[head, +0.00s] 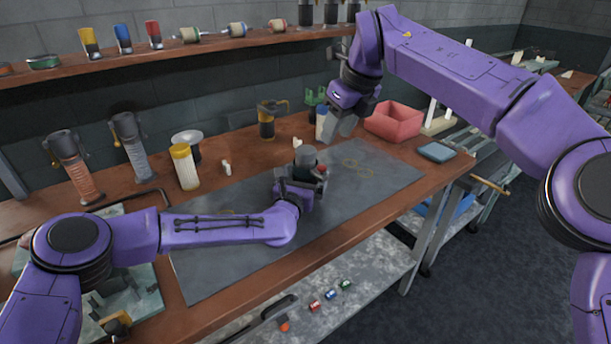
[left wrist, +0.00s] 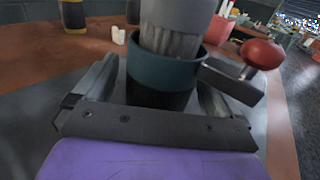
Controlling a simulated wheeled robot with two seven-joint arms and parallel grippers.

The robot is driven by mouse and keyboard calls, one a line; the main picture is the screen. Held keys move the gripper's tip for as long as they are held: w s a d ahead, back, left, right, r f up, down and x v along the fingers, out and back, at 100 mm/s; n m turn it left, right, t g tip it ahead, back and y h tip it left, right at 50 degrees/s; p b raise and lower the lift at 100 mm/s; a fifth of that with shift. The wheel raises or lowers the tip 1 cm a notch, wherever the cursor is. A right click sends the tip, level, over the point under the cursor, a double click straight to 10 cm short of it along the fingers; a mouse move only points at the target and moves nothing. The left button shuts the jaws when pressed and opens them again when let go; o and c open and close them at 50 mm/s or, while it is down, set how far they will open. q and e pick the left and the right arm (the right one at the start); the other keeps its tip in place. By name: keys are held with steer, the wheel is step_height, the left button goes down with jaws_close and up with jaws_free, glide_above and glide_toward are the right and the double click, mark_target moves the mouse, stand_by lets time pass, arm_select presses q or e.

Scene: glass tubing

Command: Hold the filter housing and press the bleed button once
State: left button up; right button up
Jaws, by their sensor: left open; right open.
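The filter housing (head: 305,157) stands upright on the dark mat, with a grey top and a dark body. In the left wrist view the housing (left wrist: 163,72) shows a teal collar and a ribbed grey part. The red bleed button (left wrist: 262,54) sticks out on a side arm to its right; it also shows in the head view (head: 321,169). My left gripper (head: 297,184) is open, with its fingers (left wrist: 158,88) on either side of the housing's lower body. Contact cannot be told. My right gripper (head: 342,124) is open and empty, above and behind the housing.
The dark mat (head: 215,270) covers the middle of the wooden bench. A red bin (head: 393,121) and a blue-grey box (head: 436,152) stand to the right. A yellow-capped jar (head: 185,167) and a black-and-orange canister (head: 266,122) stand at the back. A shelf (head: 120,57) runs above.

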arm_select(q)
steer(key=shift+w+d, duration=0.2)
steer(key=shift+w, duration=0.3)
steer(key=c, duration=1.1)
steer(key=shift+c, duration=0.2)
arm_select(e)
steer(key=c, duration=0.3)
steer(key=shift+w+d+r+t, duration=0.1)
steer(key=shift+w+d+t, duration=0.1)
steer(key=shift+w+t, duration=0.15)
jaws_close()
steer(key=w+d+r+n+t+h, duration=0.35)
steer(key=w+r+t, duration=0.55)
steer(key=w, duration=0.3)
steer(key=a+r+n+t+y, duration=0.5)
steer(key=a+r+n+y, duration=0.5)
steer(key=n, duration=0.3)
steer(key=s+a+f+n+g+y, duration=0.25)
steer(key=a+n+g+y, duration=0.2)
steer(key=n, duration=0.55)
steer(key=n+g+h, duration=0.9)
steer(key=h, duration=0.2)
glide_above(323, 167)
step_height(323, 167, down, 18)
steer(key=r, duration=0.1)
steer(key=shift+m, duration=0.25)
steer(key=shift+f, duration=3.2)
